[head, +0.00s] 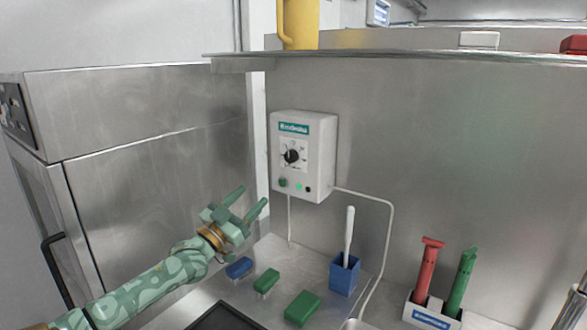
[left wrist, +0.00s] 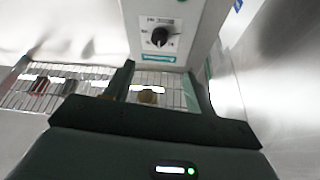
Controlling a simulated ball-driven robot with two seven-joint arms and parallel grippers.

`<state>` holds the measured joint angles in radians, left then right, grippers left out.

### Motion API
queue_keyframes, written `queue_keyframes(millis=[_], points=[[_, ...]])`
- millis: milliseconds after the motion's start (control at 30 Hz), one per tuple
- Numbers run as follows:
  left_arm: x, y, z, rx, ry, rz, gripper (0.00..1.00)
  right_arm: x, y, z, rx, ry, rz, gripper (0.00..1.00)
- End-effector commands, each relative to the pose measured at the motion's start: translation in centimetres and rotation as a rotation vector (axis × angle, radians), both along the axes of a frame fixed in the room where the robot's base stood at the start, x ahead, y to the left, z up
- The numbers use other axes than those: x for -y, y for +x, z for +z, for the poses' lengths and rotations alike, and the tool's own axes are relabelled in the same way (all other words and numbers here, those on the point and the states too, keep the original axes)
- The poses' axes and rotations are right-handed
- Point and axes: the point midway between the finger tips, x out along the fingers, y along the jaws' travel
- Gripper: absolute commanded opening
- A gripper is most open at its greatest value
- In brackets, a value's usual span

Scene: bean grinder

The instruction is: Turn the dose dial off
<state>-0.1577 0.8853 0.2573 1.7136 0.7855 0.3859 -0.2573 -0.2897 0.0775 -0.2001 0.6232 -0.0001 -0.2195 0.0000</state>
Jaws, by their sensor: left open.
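The dose dial (head: 291,156) is a black round knob on a white wall box (head: 318,150) with a green label. It shows in the left wrist view (left wrist: 159,37), where the box appears upside down; its markings are too small to read surely. My left gripper (head: 251,197) is green, open and empty. It is below and left of the box, apart from it, with its fingers pointing up and right. In the left wrist view its fingers (left wrist: 158,72) are spread, with the dial beyond them. My right gripper is not in view.
Below stand a blue holder (head: 343,277) with a white-handled tool, several blue and green blocks (head: 302,308), and a white holder (head: 431,314) with red and green tools. A cable (head: 391,230) runs from the box. A shelf (head: 430,55) is above. A steel cabinet (head: 150,150) stands left.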

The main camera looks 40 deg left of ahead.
Motion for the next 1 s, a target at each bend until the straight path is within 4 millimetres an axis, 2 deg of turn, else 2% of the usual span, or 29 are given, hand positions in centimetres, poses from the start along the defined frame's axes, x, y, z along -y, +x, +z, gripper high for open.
queue_keyframes(millis=[200, 600, 800, 1000], points=[[-0.1, 3.9, 1.6, 0.002, 0.001, 0.0, 0.55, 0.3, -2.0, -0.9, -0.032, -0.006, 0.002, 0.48], [-0.4, 11.3, 4.3, -0.003, 0.003, 0.001, 0.55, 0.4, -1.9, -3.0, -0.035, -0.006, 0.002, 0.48], [-0.4, 13.4, 5.2, -0.004, 0.0, -0.001, 0.55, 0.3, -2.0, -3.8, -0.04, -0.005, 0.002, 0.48], [-0.5, 14.2, 5.6, -0.005, 0.002, 0.0, 0.55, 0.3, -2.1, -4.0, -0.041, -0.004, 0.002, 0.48]])
